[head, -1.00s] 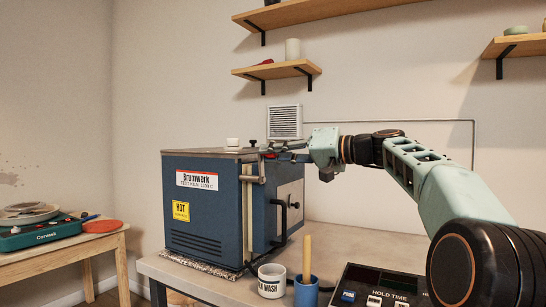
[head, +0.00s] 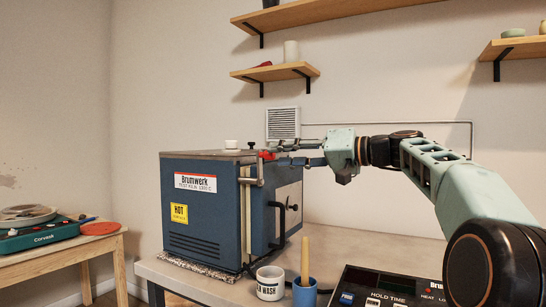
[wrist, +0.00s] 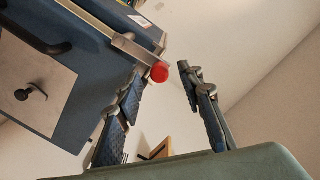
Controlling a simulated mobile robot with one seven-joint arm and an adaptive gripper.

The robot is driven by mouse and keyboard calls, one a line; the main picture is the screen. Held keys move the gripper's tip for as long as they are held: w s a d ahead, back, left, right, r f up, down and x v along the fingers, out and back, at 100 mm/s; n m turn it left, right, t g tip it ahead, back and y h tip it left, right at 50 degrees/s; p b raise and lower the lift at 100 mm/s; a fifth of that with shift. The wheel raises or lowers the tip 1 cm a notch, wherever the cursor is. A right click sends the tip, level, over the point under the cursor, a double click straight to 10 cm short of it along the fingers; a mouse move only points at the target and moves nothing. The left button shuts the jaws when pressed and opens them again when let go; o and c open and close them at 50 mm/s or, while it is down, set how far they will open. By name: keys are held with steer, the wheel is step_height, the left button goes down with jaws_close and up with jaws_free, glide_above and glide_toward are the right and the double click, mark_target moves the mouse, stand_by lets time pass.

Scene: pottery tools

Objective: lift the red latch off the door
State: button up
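The red latch (head: 268,155) is at the top front edge of the blue kiln, by the upper end of the door (head: 289,205). In the wrist view the latch (wrist: 160,72) shows a round red end on a flat metal bar across the door's edge. My gripper (head: 279,154) is at the latch from the right, its fingers spread. In the wrist view my gripper (wrist: 159,75) has one finger on each side of the red end, with a clear gap on the right and a smaller one on the left. I cannot tell how deep the end sits between the fingers.
A white cup (head: 270,283) and a blue cup with a wooden stick (head: 305,292) stand in front of the kiln (head: 205,215). A control box (head: 390,290) is at the front right. A small white pot (head: 232,144) sits on the kiln's top. The wall behind has shelves (head: 275,72).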

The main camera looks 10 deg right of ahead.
steer(key=v, duration=0.8)
steer(key=shift+s+d, duration=0.1)
